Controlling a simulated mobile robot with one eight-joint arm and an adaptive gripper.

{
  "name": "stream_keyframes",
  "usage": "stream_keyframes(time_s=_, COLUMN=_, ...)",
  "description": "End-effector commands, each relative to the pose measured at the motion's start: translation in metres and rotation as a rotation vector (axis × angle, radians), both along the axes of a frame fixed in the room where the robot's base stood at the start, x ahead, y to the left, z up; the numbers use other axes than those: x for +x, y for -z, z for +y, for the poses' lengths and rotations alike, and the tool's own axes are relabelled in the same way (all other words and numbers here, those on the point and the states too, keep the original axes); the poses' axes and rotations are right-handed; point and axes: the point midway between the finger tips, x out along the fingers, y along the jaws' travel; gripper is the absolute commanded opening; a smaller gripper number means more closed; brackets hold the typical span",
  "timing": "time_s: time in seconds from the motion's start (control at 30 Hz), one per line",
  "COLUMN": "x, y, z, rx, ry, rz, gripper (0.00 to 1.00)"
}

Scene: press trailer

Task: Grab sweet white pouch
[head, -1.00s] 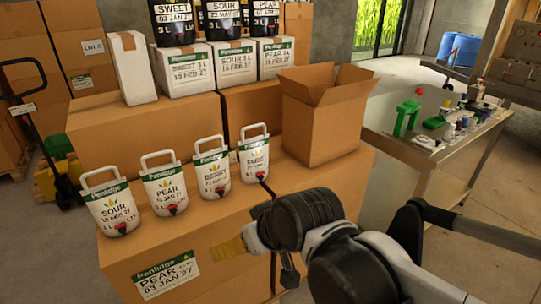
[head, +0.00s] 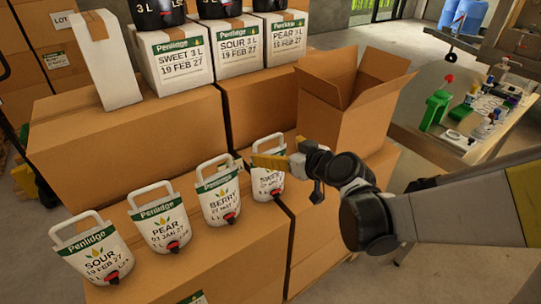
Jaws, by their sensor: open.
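The sweet white pouch (head: 267,184) stands upright at the right end of a row of white pouches on a cardboard box. Its label begins "SWEE", and its green band and handle are largely hidden behind my gripper. My gripper (head: 286,178) is open, with a yellow finger crossing in front of the pouch's upper part and a dark finger to its right. I cannot tell whether the gripper touches the pouch. Nothing is held.
The berry (head: 219,198), pear (head: 161,226) and sour (head: 97,257) pouches stand to the left. An open carton (head: 345,115) stands close behind on the right. White cartons (head: 178,65) and black pouches stand on higher boxes.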

Motion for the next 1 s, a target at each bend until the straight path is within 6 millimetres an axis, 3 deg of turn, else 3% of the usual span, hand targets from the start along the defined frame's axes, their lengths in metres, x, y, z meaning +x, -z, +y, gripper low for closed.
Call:
stream_keyframes(time_s=0.17, x=0.009, y=0.005, z=0.006, rx=0.0, ry=-0.001, rz=0.0, gripper=1.0)
stream_keyframes(time_s=0.43, x=0.042, y=0.018, z=0.024, rx=0.0, ry=-0.001, rz=0.001, gripper=1.0)
stream_keyframes(time_s=0.67, x=0.046, y=0.018, z=0.026, rx=0.0, ry=0.0, rz=0.001, gripper=1.0)
stream_keyframes(time_s=0.7, x=0.046, y=0.018, z=0.026, rx=0.0, ry=0.0, rz=0.001, gripper=0.97)
stream_keyframes(time_s=0.87, x=0.046, y=0.018, z=0.026, rx=0.0, ry=0.0, rz=0.001, gripper=0.48)
stream_keyframes(time_s=1.0, x=0.046, y=0.018, z=0.026, rx=0.0, ry=0.0, rz=0.001, gripper=0.45)
